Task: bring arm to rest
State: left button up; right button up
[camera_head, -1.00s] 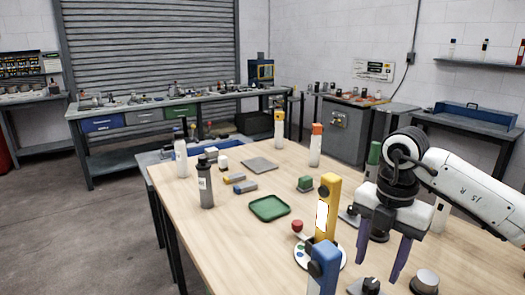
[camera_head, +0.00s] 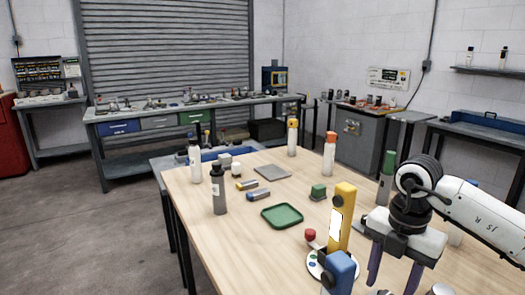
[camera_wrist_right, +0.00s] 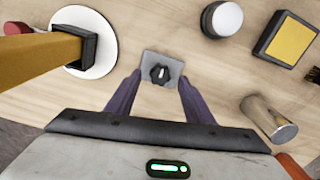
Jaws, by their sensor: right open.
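My right gripper (camera_head: 393,266) hangs over the right part of the wooden table (camera_head: 300,215), pointing down. Its two purple fingers are apart with nothing held between them. In the right wrist view the open fingers (camera_wrist_right: 160,98) point toward a small grey plate with a black knob (camera_wrist_right: 162,72), which lies on the table just beyond the fingertips. My left gripper is not in view.
A yellow upright post (camera_head: 341,215) and a blue one (camera_head: 338,272) stand left of the gripper. A green tray (camera_head: 282,216), a dark bottle (camera_head: 219,192), a green-topped bottle (camera_head: 388,175) and a grey plate (camera_head: 272,171) stand or lie on the table.

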notch_tip(320, 180, up, 8)
jog(key=r, duration=0.1)
jog(key=shift+n, duration=0.3)
notch_tip(320, 180, down, 11)
jog(key=shift+r, duration=0.1)
jog(key=n+b, duration=0.1)
jog(key=n, duration=0.2)
jog(key=n+b, duration=0.1)
jog(key=n, duration=0.3)
jog(key=shift+n, duration=0.3)
jog(key=n, duration=0.3)
jog(key=n+b, duration=0.1)
jog(key=n, duration=0.4)
jog(key=shift+n, duration=0.3)
jog(key=n+b, duration=0.1)
jog(key=n, duration=0.2)
jog(key=shift+d, duration=0.1)
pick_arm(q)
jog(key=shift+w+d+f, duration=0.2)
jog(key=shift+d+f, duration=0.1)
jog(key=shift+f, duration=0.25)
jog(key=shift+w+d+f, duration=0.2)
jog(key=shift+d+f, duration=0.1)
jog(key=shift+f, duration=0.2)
pick_arm(e)
jog(key=shift+n, duration=1.5)
